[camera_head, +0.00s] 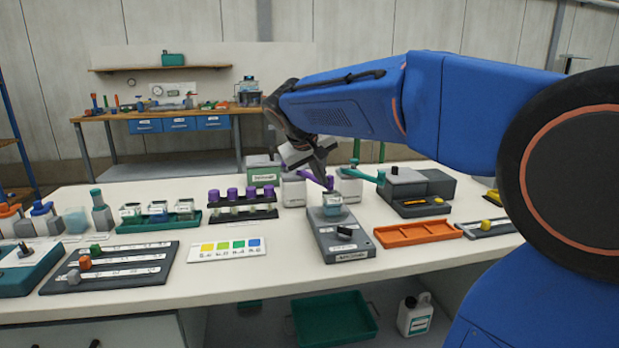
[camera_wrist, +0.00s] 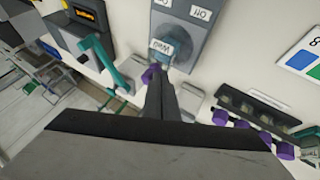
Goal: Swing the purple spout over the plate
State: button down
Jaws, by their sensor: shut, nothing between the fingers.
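The purple spout (camera_head: 330,184) is partly hidden behind my gripper in the head view. Its purple end (camera_wrist: 151,74) shows beside my fingertips in the wrist view. My gripper (camera_head: 321,181) is shut and empty, with its fingers (camera_wrist: 160,80) pointing down at the spout; I cannot tell whether they touch it. The grey plate unit (camera_head: 348,242) stands in front, with a labelled beaker (camera_head: 332,204) at its far end. The spout's end appears close to the beaker's rim. The plate (camera_wrist: 196,38) and beaker (camera_wrist: 167,48) also show in the wrist view.
A teal spout (camera_head: 368,176) on a white box (camera_head: 349,190) is just right of my gripper. Another white box (camera_head: 293,191) stands left. A rack of purple-capped vials (camera_head: 243,208), an orange tray (camera_head: 416,234) and a dark grey instrument (camera_head: 420,186) flank the plate unit.

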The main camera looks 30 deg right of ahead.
jog(key=shift+d, duration=0.85)
